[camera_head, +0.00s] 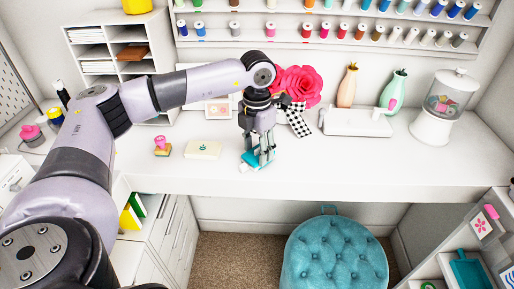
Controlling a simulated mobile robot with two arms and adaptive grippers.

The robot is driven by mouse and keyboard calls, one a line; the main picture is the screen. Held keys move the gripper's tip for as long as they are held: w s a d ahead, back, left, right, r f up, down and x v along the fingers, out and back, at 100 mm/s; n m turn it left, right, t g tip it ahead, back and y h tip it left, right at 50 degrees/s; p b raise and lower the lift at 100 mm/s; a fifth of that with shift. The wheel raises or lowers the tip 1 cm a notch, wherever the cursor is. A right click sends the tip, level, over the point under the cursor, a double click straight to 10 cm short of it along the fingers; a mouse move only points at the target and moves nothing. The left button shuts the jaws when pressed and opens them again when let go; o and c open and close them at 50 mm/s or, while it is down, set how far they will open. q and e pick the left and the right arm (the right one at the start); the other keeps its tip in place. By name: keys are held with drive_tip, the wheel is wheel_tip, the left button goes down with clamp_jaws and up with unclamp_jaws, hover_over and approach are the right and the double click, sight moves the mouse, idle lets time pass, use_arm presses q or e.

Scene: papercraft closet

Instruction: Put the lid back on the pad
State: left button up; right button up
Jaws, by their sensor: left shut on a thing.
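The fingers cover much of this piece. I cannot tell whether it is the lid alone or whether the pad is under it, nor if it touches the desk. A flat cream piece with a small green leaf mark (203,149) lies on the desk to the left of the gripper. A pink-handled stamp (161,146) stands further left. My right gripper does not show.
A large pink paper flower (298,84) and a black-and-white checked ribbon (298,121) are close behind the gripper. A white machine (356,122), two vases and a glass jar (447,99) stand to the right. The front right desk is clear. A teal stool (335,257) stands below.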

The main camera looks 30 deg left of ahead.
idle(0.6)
use_arm(q)
drive_tip(key=shift+f+b, duration=0.35)
drive_tip(key=shift+b, duration=0.05)
idle(0.5)
idle(0.3)
drive_tip(key=o, duration=0.9)
drive_tip(key=shift+o, duration=0.2)
drive_tip(key=o, duration=0.5)
